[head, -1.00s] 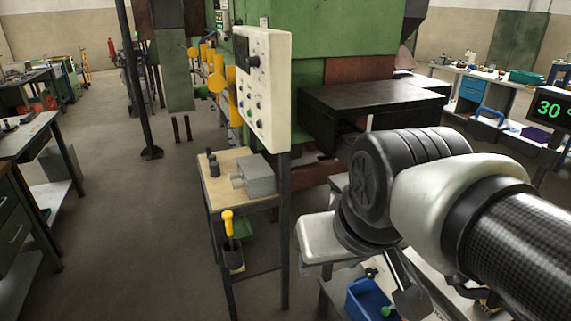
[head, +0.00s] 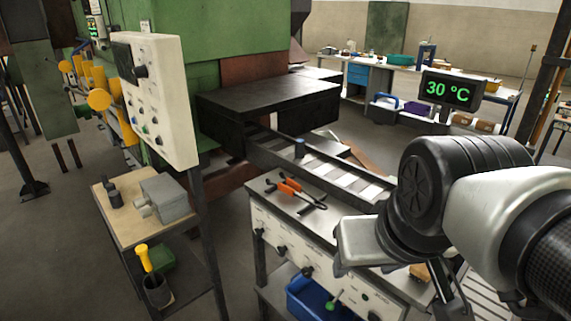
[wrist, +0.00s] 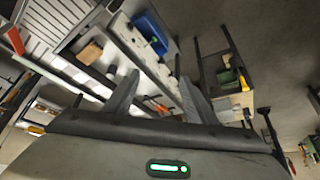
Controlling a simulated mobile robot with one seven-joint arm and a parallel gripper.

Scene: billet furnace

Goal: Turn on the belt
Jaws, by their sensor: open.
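The belt (head: 345,180) is a conveyor with pale slats in dark side rails. It runs from the dark box at the green furnace toward the lower right, where my arm hides part of it. A small dark cylinder (head: 299,148) stands near its far end.
Orange-handled tongs (head: 289,187) lie on the bench top. A blue bin (head: 305,297) sits underneath. A tall white control panel (head: 158,100) and a small wooden-topped table (head: 125,220) stand left. A display (head: 451,90) reads 30 °C. Floor at lower left is clear.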

